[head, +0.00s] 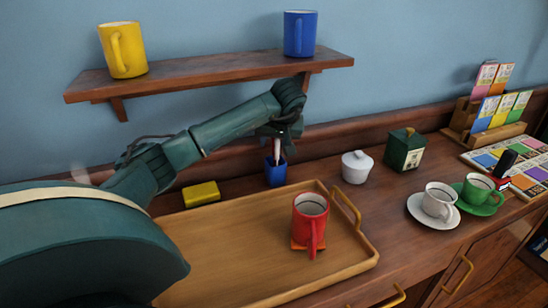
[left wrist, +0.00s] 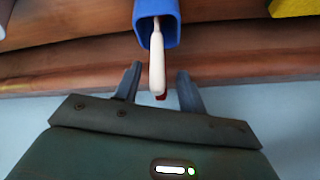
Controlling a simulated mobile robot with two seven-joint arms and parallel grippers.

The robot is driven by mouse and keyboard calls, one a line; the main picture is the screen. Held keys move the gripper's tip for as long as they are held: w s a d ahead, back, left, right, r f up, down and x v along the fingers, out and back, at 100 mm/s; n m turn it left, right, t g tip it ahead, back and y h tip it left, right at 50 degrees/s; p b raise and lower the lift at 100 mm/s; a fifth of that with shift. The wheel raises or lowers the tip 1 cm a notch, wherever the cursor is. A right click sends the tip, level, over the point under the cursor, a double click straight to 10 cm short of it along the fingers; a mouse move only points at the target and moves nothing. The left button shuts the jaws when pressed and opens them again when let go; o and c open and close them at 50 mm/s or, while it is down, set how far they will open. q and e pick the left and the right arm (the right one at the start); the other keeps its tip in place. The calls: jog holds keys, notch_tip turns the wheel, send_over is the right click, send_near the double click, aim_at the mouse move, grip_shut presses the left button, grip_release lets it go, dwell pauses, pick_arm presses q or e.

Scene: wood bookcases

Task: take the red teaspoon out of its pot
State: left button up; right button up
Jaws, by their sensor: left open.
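A blue pot (head: 276,172) stands on the wooden counter behind the tray. In the left wrist view the blue pot (left wrist: 143,14) is at the top, with a cream-coloured handle (left wrist: 157,65) sticking out of it. A small bit of red (left wrist: 161,97) shows at that handle's end; I cannot tell whether it is the red teaspoon, which is otherwise hidden. My left gripper (head: 277,143) is above the pot, pointing down. In the left wrist view its open fingers (left wrist: 159,71) are on either side of the handle, apart from it. My right gripper is not in view.
A wooden tray (head: 225,250) holds a red mug (head: 311,215). A yellow block (head: 201,194) lies left of the pot; a white lidded jar (head: 356,168) and a green box (head: 404,150) stand right. A shelf (head: 210,72) with yellow and blue mugs is above.

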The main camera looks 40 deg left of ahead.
pick_arm(q)
grip_shut()
dwell(0.4)
